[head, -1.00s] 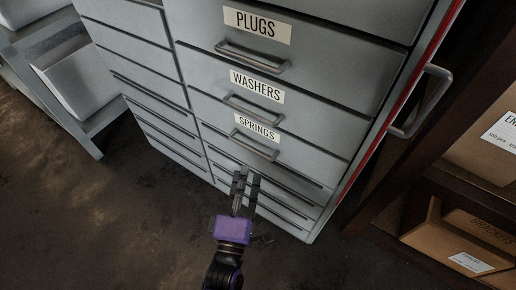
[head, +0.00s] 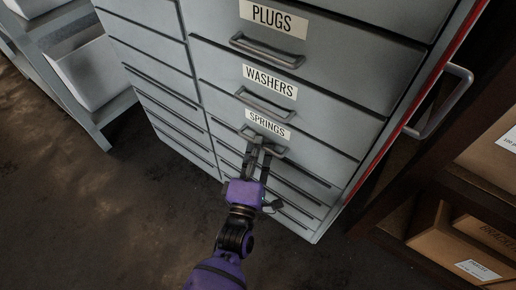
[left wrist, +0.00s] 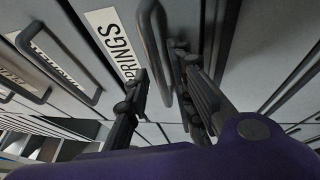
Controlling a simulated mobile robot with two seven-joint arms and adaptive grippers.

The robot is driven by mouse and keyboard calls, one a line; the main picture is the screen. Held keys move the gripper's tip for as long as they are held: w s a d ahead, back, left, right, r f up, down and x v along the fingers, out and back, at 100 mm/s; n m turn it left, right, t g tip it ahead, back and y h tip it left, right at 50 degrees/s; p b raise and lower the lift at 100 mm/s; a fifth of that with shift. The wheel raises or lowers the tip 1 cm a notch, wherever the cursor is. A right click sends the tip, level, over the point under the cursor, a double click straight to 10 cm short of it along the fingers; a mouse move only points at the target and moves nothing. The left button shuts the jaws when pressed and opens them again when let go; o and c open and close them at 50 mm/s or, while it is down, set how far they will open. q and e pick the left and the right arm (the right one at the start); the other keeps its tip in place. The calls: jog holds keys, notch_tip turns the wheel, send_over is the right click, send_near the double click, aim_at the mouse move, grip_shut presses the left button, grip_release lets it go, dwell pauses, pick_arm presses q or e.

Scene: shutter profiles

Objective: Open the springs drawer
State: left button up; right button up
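The springs drawer (head: 310,148) is a shut grey drawer below the washers drawer, with a white SPRINGS label (head: 267,124) and a metal bar handle (head: 279,150). My left gripper (head: 261,151), with a purple body, reaches up to this handle from below. In the left wrist view the handle (left wrist: 153,42) runs between the two dark fingers (left wrist: 160,85), one on each side. The fingers stand apart, and I see no clear grip on the bar. The gripper hides part of the handle in the head view. My right gripper is not in view.
The washers handle (head: 265,104) and plugs handle (head: 266,50) lie above. More shut drawers lie below and to the left. A large side handle (head: 445,103) sticks out at the cabinet's right. Shelves with cardboard boxes (head: 455,245) stand right. The floor at the left is clear.

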pick_arm(q)
grip_shut()
jog(key=s+a+p, duration=0.2)
jog(key=s+a, duration=0.9)
jog(key=s, duration=0.4)
jog(key=s+a+p, duration=0.3)
jog(key=s+a, duration=0.7)
jog(key=s, duration=0.4)
jog(key=shift+s+a, duration=0.35)
jog(key=shift+s, duration=0.05)
